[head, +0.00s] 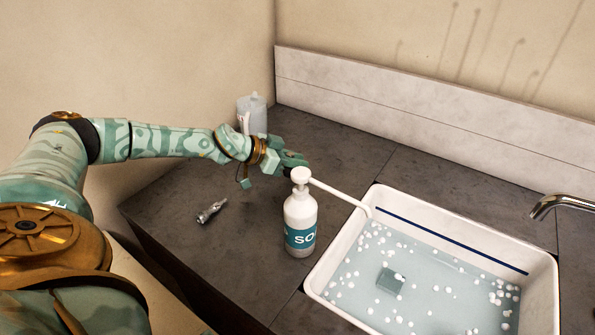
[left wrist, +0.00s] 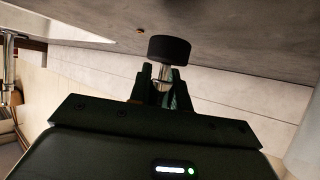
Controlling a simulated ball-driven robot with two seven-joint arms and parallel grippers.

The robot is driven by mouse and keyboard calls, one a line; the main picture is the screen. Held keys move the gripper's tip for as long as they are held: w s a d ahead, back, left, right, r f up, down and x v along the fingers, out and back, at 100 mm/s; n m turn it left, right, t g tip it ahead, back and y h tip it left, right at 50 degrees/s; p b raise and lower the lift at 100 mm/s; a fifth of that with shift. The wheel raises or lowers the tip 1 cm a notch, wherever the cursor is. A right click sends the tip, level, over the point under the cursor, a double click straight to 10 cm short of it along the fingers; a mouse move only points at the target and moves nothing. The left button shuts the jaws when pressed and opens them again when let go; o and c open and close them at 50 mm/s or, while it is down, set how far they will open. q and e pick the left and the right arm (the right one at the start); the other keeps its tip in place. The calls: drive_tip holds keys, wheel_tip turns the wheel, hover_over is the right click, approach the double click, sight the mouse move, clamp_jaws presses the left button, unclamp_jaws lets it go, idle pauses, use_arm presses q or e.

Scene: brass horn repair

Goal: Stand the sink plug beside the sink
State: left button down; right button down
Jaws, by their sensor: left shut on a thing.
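My left gripper (head: 294,160) is above the dark counter, behind the soap bottle and to the left of the sink (head: 548,290). In the left wrist view, the left gripper (left wrist: 162,80) is shut on the sink plug (left wrist: 170,49), a short black cylinder with a shiny metal stem between the fingers. The plug's black end points away from the gripper, towards the counter. I cannot make out the plug in the head view. The white sink holds bluish water with white foam blobs and a grey-green block (head: 390,281). My right gripper is not in view.
A white soap bottle (head: 300,215) with a long spout (head: 340,194) reaching to the sink rim stands close to the gripper. A small metal piece (head: 212,211) lies on the counter (head: 165,210). A pale canister (head: 253,114) stands behind my arm. A tap (head: 565,203) is at right.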

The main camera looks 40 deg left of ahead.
use_arm(q)
wheel_tip(320, 180, down, 2)
drive_tip(key=shift+b, duration=0.35)
drive_tip(key=shift+r, duration=0.25)
drive_tip(key=shift+f, duration=0.15)
drive_tip(key=c, duration=1.3)
unclamp_jaws()
drive_tip(key=shift+r, duration=0.2)
drive_tip(key=v, duration=1.1)
drive_tip(key=shift+f, duration=0.2)
drive_tip(key=shift+s+a+r, duration=0.2)
drive_tip(key=shift+s+r, duration=0.1)
drive_tip(key=shift+s, duration=0.15)
